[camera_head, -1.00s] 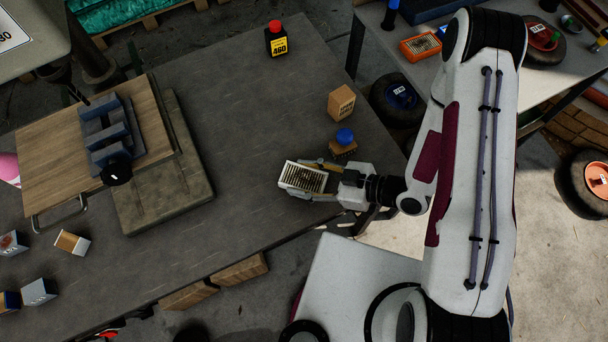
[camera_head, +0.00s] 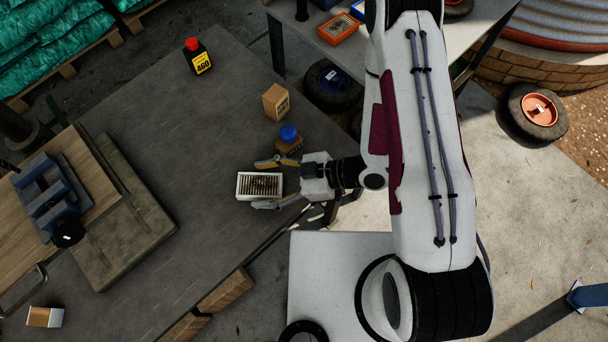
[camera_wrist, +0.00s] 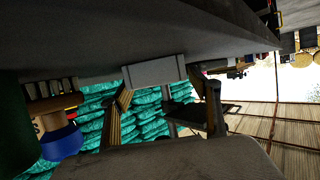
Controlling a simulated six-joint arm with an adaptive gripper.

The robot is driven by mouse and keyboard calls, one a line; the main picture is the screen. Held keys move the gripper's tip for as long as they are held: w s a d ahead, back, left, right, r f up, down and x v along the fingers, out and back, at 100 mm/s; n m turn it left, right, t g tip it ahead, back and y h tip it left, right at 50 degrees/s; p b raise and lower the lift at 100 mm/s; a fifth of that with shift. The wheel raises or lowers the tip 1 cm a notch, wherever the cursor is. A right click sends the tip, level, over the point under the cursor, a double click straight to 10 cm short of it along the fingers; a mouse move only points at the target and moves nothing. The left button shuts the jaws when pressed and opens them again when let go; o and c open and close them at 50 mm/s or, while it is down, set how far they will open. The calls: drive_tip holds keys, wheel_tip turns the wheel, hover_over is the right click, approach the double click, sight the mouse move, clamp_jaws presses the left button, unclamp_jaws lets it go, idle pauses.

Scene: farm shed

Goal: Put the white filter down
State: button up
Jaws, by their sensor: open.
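The white filter (camera_head: 259,186), a rectangular frame with a pleated face, lies on the grey table (camera_head: 180,255) near its right edge in the head view. My gripper (camera_head: 266,184) is open, its fingers reaching to the filter's right side, with a gap showing between them and the filter. In the wrist view the filter (camera_wrist: 155,71) shows as a pale block against the table surface, between and beyond the spread fingers (camera_wrist: 168,98).
A blue-knobbed brush-like object (camera_head: 289,133) stands close beside the upper finger. A cardboard box (camera_head: 276,101) and a black bottle with a red cap (camera_head: 197,57) stand farther back. The table left of the filter is clear.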

drive_tip(key=shift+v, duration=5.35)
